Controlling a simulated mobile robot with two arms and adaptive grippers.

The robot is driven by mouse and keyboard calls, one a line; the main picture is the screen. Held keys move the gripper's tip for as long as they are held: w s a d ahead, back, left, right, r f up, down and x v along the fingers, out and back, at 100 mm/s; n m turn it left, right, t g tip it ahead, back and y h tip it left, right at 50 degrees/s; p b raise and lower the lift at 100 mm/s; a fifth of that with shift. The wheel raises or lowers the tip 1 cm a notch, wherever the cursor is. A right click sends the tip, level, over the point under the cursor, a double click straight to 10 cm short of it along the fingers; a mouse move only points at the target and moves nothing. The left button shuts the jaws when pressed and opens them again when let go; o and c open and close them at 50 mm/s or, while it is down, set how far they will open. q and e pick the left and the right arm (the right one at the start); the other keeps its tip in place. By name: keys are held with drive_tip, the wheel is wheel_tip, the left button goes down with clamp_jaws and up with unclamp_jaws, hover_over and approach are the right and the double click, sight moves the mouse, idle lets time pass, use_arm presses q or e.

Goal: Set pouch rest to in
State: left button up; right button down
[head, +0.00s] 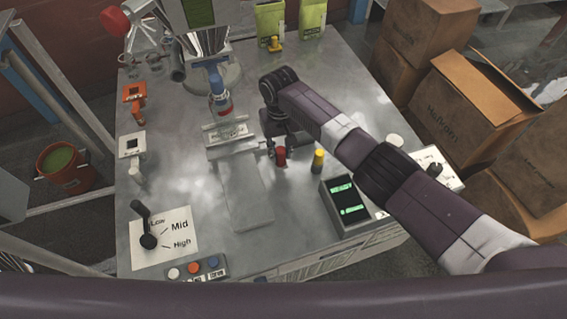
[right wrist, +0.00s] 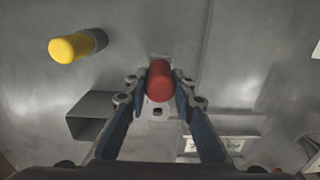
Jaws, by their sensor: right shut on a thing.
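A red knob (head: 280,156) stands on the grey metal table, right of a labelled bracket (head: 228,133) and a flat grey plate (head: 247,192). I cannot tell for sure which part is the pouch rest. My right gripper (head: 284,148) reaches down over the red knob. In the right wrist view the red knob (right wrist: 159,82) sits between the two fingertips of the right gripper (right wrist: 160,88), which is shut on it. The knob's base is partly hidden by the gripper in the head view. My left gripper is not in view.
A yellow knob (head: 318,159) stands just right of the red one and also shows in the right wrist view (right wrist: 70,47). A display box (head: 348,205) is nearer the front. A black lever (head: 145,225) with speed labels is front left. Cardboard boxes (head: 470,105) stand at right.

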drive_tip(key=shift+w+r, duration=0.15)
drive_tip(key=shift+w, duration=0.15)
drive_tip(key=c, duration=1.9)
unclamp_jaws()
drive_tip(key=shift+a, duration=0.1)
drive_tip(key=shift+o, duration=1.4)
drive_tip(key=shift+w, duration=0.1)
wheel_tip(320, 180, up, 12)
drive_tip(key=shift+f, duration=0.2)
